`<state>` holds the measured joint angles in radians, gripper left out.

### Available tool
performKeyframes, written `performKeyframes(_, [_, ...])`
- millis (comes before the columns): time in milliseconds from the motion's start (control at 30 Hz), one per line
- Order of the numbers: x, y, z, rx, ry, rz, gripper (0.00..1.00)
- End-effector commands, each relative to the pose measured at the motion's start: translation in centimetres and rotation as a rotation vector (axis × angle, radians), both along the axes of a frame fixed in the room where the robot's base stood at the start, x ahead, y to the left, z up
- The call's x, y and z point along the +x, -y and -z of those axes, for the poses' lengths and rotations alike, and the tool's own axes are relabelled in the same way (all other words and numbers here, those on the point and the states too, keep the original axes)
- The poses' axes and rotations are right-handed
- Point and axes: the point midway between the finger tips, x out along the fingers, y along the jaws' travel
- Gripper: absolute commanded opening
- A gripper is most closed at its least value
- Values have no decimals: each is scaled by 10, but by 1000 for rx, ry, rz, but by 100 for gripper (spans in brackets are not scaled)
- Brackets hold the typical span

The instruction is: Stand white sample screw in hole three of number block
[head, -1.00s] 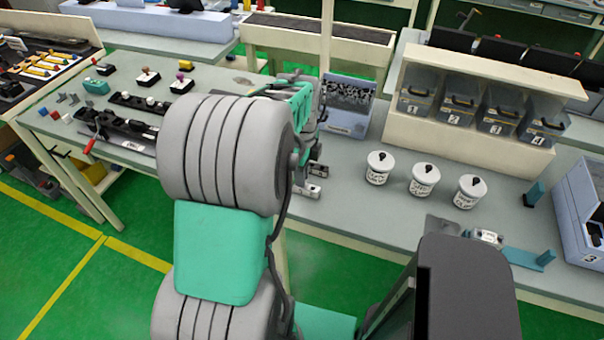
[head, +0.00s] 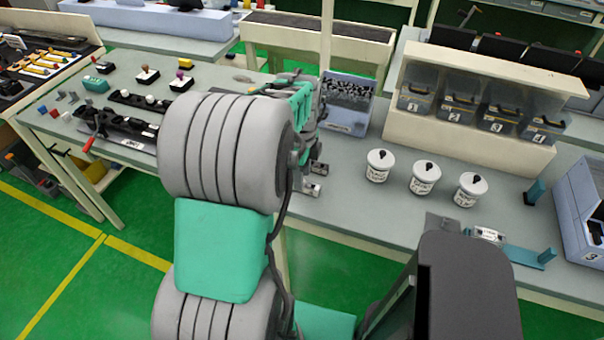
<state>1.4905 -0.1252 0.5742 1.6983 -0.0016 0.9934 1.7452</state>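My arm, in grey and teal, crosses the middle of the head view and hides much of the bench behind it. Its end reaches over the bench at the upper centre. Two small metal pieces there look like the fingertips of my gripper (head: 315,178), one behind the other. The rest of the gripper is hidden, and I cannot see whether anything is between the fingers. I cannot make out the white sample screw or the number block with certainty. Small white round tops show on the black racks (head: 140,101) at the left, too small to identify.
Three white lidded jars (head: 425,178) stand right of my gripper. A shelf with numbered bins (head: 458,104) is behind them. A blue-grey bin (head: 346,118) of dark parts stands behind the gripper. A teal stand (head: 527,256) is at the right. A red-handled tool (head: 93,139) lies left.

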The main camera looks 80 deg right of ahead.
Motion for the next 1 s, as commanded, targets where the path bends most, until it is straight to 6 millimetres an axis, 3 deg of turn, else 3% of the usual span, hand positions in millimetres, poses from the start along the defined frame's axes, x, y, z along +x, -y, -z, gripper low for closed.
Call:
performKeyframes(233, [0,1,-11,-2,0,0,39])
performKeyframes(500, [0,1,-64,-4,1,0,39])
performKeyframes(600, [0,0,-75,-1,0,0,39])
performKeyframes(1000, [0,0,-78,0,0,0,39])
